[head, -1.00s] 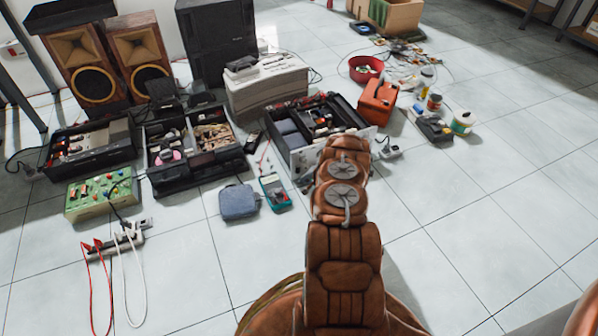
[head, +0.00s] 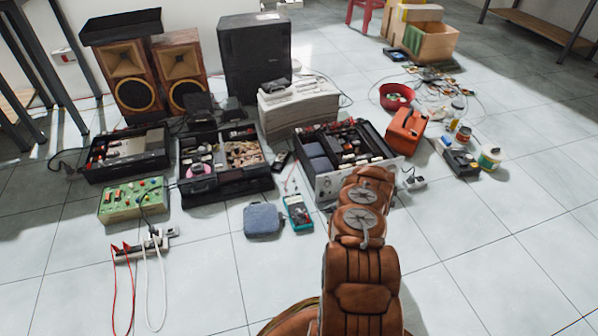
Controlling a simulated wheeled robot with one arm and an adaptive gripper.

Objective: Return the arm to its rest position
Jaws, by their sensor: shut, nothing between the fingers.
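A brown, leather-like jointed form with round metal plates (head: 361,221) rises from the bottom edge, right of centre.
The lower right floor is clear.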

